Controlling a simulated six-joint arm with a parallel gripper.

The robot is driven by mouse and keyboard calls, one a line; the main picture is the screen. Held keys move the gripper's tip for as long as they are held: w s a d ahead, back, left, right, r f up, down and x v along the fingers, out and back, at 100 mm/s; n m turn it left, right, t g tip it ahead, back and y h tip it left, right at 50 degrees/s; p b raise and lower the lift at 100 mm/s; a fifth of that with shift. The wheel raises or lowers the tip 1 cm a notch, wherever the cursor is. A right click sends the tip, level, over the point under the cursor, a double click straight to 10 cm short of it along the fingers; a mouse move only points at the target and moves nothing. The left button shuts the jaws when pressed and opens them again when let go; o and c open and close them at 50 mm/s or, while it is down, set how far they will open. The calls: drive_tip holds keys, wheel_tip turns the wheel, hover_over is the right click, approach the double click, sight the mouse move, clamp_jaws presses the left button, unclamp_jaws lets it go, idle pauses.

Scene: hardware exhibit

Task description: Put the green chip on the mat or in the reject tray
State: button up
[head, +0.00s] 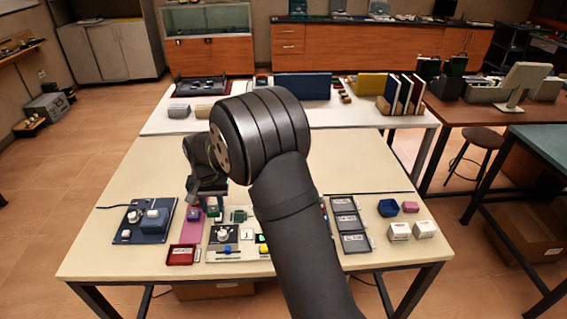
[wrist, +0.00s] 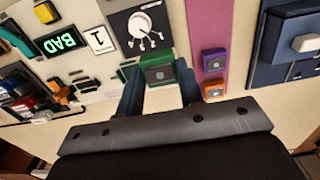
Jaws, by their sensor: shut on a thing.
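My gripper (wrist: 158,84) is shut on the green chip (wrist: 157,71), a small square block with a dark grey top, held between the two fingertips. In the head view my gripper (head: 206,203) is over the table's left part, and the chip is small and partly hidden there. The mat is a magenta strip (wrist: 207,22), just right of the chip in the wrist view. It also shows in the head view (head: 192,231). A purple chip (wrist: 214,60) and an orange chip (wrist: 214,89) are on it. A red labelled tray (head: 181,254) sits at the table's front left; its lettering is too small to read.
A blue device (head: 143,222) stands left of the mat in the head view. A white-topped dial panel (wrist: 140,25) and a lit "BAD" display (wrist: 62,41) lie on the chip's other side. Grey labelled trays (head: 350,222) stand right of my arm. The table's back half is mostly clear.

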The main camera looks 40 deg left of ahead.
drive_tip(key=s, duration=1.4)
drive_tip(key=shift+w+a+f, duration=0.1)
drive_tip(key=shift+f, duration=1.4)
drive_tip(key=shift+w+a+f, duration=0.1)
drive_tip(key=shift+f, duration=1.4)
drive_tip(key=shift+f, duration=0.65)
drive_tip(key=o, duration=0.9)
drive_tip(key=shift+c, duration=0.6)
drive_tip(key=shift+s+r, duration=0.1)
drive_tip(key=shift+r, duration=0.35)
drive_tip(key=shift+o, duration=1.1)
drive_tip(key=shift+r, duration=3.3)
